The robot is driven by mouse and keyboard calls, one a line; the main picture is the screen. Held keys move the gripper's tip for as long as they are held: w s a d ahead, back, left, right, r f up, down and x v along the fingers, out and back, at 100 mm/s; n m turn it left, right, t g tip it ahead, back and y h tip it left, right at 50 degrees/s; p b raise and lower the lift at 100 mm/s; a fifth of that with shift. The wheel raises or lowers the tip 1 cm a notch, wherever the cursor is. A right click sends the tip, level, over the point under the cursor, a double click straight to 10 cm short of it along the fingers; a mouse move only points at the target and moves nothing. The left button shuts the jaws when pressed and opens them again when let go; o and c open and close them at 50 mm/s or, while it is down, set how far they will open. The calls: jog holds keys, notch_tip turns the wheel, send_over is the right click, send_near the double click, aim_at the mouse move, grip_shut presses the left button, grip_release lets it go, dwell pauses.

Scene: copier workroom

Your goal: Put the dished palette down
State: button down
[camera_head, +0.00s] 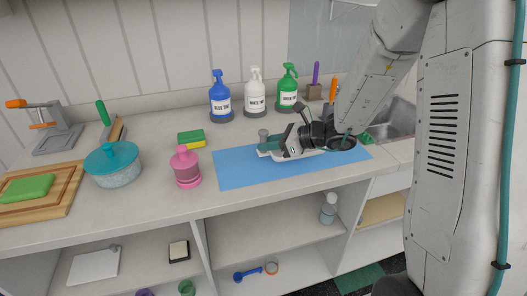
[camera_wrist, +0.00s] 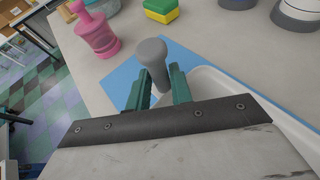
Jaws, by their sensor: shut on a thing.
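The dished palette (camera_head: 311,154) is white and lies low over the blue mat (camera_head: 235,169), mostly covered by my gripper. I cannot tell whether it touches the mat. In the wrist view its pale raised rim (camera_wrist: 245,98) runs to the right of the fingers. My gripper (camera_head: 270,147) reaches in from the right, its green fingers (camera_wrist: 158,92) shut around a grey, round-ended piece (camera_wrist: 151,52) that looks like the palette's handle. The join between this piece and the palette is hidden.
A pink bottle (camera_head: 185,167) and a green-yellow sponge (camera_head: 191,138) stand left of the mat. Blue (camera_head: 220,98), white (camera_head: 255,95) and green (camera_head: 288,90) tint bottles line the back. A sink (camera_head: 397,118) lies right. The mat's left end is bare.

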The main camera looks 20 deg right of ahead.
jog(key=shift+w+a+f, duration=0.1)
jog(key=shift+w+a, duration=0.45)
jog(key=shift+w, duration=0.15)
jog(key=shift+f, duration=1.75)
jog(key=shift+f, duration=0.1)
jog(key=c, duration=1.2)
grip_release()
jog(key=shift+c, duration=0.2)
